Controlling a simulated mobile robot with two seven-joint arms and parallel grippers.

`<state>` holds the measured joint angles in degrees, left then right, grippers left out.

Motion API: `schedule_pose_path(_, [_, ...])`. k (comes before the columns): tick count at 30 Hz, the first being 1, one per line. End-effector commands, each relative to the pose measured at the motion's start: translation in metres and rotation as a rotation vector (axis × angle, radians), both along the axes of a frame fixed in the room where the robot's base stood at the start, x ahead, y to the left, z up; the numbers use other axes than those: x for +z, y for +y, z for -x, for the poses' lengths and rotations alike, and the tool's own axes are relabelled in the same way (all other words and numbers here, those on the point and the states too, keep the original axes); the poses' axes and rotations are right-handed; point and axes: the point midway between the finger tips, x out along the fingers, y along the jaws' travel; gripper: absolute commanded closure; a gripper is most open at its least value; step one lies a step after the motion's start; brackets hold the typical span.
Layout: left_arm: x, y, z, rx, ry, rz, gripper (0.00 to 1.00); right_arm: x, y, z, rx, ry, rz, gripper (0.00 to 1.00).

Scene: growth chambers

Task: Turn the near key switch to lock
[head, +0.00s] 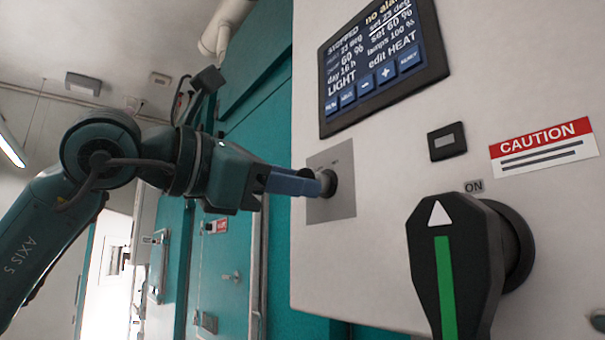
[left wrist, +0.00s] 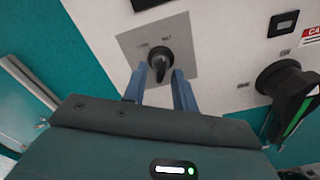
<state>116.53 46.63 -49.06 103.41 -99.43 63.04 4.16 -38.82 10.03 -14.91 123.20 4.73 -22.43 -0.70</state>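The key switch (head: 329,183) is a dark round knob on a square grey plate (head: 341,208) on the pale cabinet front. In the left wrist view the key switch (left wrist: 160,58) shows whole near the top, with small labels above it too blurred to read. My left gripper (head: 316,184) reaches it from the left, and its blue fingers partly hide it in the head view. In the left wrist view the fingers of my left gripper (left wrist: 160,74) are apart, one on each side of the knob's lower end, with gaps visible. My right gripper is out of view.
A large black rotary handle (head: 466,265) with a green stripe, marked ON, juts out to the right. A touch screen (head: 383,62) is above, and a caution label (head: 543,148) is at right. Teal doors (head: 232,255) stand behind my left arm.

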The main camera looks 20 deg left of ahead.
Motion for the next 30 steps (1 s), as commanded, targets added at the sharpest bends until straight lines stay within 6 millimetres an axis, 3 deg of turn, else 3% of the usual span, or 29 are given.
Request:
schedule_pose_path(6, [0.0005, -0.0107, -0.0135, -0.001, 0.000, 0.000, 0.72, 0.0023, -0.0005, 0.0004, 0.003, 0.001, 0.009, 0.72])
schedule_pose_path(15, [-0.0002, -0.0117, -0.0147, -0.001, 0.000, 0.000, 0.73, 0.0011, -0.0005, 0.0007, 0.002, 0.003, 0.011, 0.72])
schedule_pose_path(25, [-0.0002, -0.0116, -0.0144, -0.001, 0.000, 0.000, 1.00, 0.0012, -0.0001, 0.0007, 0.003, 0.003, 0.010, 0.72])
schedule_pose_path(30, [-0.0006, -0.0117, -0.0144, -0.001, 0.003, 0.004, 1.00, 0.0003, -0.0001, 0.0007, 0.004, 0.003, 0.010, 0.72])
